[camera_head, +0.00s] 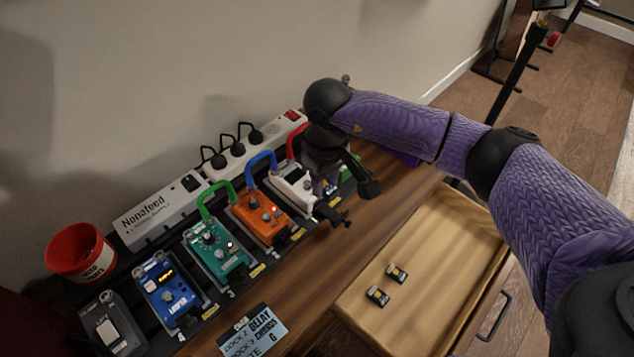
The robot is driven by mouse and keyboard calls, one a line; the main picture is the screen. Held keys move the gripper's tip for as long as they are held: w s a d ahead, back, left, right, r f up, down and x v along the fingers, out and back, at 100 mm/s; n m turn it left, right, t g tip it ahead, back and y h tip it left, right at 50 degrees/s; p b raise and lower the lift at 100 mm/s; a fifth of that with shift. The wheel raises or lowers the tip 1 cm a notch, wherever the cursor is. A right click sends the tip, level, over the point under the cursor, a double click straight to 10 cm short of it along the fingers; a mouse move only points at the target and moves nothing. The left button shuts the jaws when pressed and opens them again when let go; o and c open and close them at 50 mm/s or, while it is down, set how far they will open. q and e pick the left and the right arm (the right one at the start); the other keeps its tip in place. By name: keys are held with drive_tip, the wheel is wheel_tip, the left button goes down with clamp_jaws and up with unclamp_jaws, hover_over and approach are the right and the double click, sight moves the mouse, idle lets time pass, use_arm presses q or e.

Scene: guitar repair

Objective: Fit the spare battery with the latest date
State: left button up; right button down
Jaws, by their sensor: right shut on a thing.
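Two small dark batteries with yellow and blue labels, one (397,273) behind the other (377,296), lie in the open wooden drawer (437,250). Their dates are too small to read. My right gripper (334,188) is above the front of the white pedal (295,186). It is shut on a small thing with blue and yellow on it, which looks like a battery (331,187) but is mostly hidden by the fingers. A dark part (332,214) sticks out at the front of the white pedal. My left gripper is out of view.
Orange (259,215), teal (217,252) and blue (168,289) pedals stand in a row on the bench. Behind them is a white power strip (160,207). A red cup (80,252) stands at left. A label card (253,331) lies in front. Most of the drawer floor is clear.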

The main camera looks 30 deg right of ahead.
sight(329, 212)
drive_tip(key=shift+w+d, duration=0.1)
drive_tip(key=shift+d, duration=0.35)
drive_tip(key=shift+d+f, duration=0.2)
drive_tip(key=shift+f, duration=0.8)
wheel_tip(329, 212, down, 5)
drive_tip(key=b, duration=0.4)
drive_tip(key=shift+f, duration=0.2)
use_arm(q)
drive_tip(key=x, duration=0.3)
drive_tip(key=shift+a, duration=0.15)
use_arm(e)
drive_tip(key=shift+r, duration=0.1)
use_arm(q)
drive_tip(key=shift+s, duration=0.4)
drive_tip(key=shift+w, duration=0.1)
